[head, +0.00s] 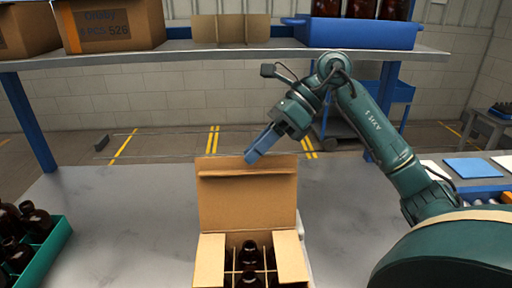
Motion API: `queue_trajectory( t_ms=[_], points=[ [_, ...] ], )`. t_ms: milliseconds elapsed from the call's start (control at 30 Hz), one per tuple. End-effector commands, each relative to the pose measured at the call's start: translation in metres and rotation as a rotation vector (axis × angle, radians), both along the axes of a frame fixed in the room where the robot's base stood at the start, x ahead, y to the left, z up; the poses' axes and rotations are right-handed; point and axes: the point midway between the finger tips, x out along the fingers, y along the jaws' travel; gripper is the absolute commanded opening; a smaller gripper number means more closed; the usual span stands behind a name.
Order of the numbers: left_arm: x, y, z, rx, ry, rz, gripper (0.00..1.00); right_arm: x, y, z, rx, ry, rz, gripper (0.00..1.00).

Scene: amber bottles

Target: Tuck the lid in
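The cardboard box (211,262) stands open at the bottom centre of the grey table. Its lid (247,203) stands upright at the back, with a creased tuck strip (230,165) along its top edge. Brown bottles (249,254) stand inside between cardboard dividers. My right gripper (252,157), with blue fingers, points down and left at the lid's top edge. I cannot tell whether it touches the strip or how far apart its fingers are. My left gripper is out of view.
A green crate (57,250) of brown bottles stands at the left. A shelf (220,50) with cartons and a blue bin (357,34) of bottles spans the back. Blue sheets (467,168) lie at the right.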

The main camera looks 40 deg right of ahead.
Motion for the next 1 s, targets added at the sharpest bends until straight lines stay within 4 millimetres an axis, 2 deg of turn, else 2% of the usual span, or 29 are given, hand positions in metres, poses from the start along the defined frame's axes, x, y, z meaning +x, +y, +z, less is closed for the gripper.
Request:
queue_trajectory(
  t_ms=[333, 667, 1000],
  points=[
    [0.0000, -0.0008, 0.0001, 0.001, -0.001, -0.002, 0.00, 0.0008, 0.0030, -0.0034, -0.001, 0.000, 0.000, 0.26],
    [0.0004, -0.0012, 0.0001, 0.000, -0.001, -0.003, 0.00, 0.0008, 0.0028, -0.0031, -0.001, 0.000, 0.000, 0.00],
    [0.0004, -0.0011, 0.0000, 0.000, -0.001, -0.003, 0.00, 0.0008, 0.0027, -0.0029, -0.001, 0.000, 0.000, 0.00]
  ],
)
